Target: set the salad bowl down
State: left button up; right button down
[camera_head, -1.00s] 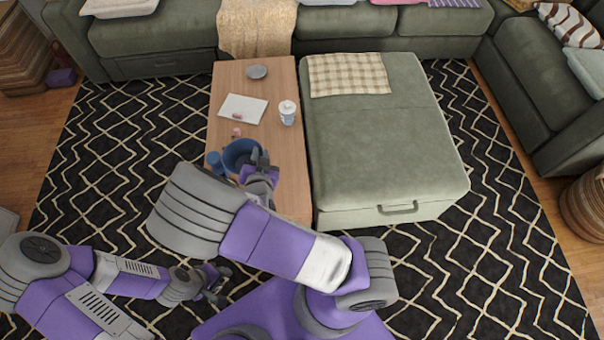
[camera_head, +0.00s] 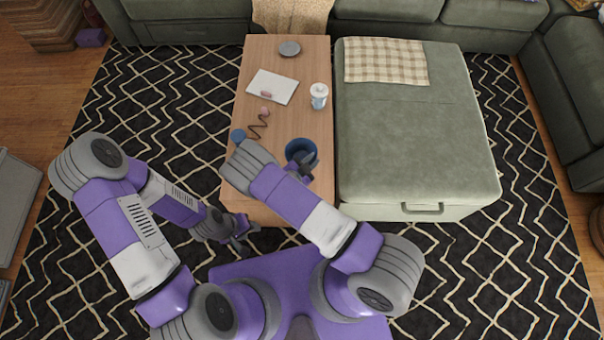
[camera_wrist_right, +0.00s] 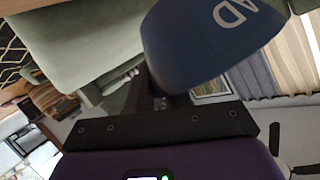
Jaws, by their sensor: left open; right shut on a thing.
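The blue salad bowl (camera_head: 300,147) is over the right side of the wooden coffee table (camera_head: 284,204), close to the edge by the green ottoman. My right gripper (camera_head: 304,164) is shut on its near rim. In the right wrist view the bowl (camera_wrist_right: 200,45) shows light letters "AD" and is tilted in that picture. I cannot tell whether its base touches the table. My left gripper (camera_head: 243,238) is open and empty, by the table's near left corner.
A blue cup (camera_head: 237,135), a dark zigzag item (camera_head: 259,126), a small pink item (camera_head: 265,110), a white lidded jar (camera_head: 319,95), a white sheet (camera_head: 278,88) and a grey dish (camera_head: 289,48) are on the table. The green ottoman (camera_head: 410,140) stands right of it.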

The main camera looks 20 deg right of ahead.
jog(key=f, duration=0.2)
jog(key=f+b, duration=0.1)
jog(key=f, duration=0.2)
jog(key=f+b, duration=0.1)
jog(key=f, duration=0.1)
jog(key=shift+s+f, duration=0.15)
jog(key=shift+s, duration=0.2)
notch_tip(320, 180, down, 4)
jog(key=shift+f+b, duration=0.15)
jog(key=shift+b, duration=0.9)
jog(key=c, duration=1)
grip_release()
jog(key=shift+c, duration=0.2)
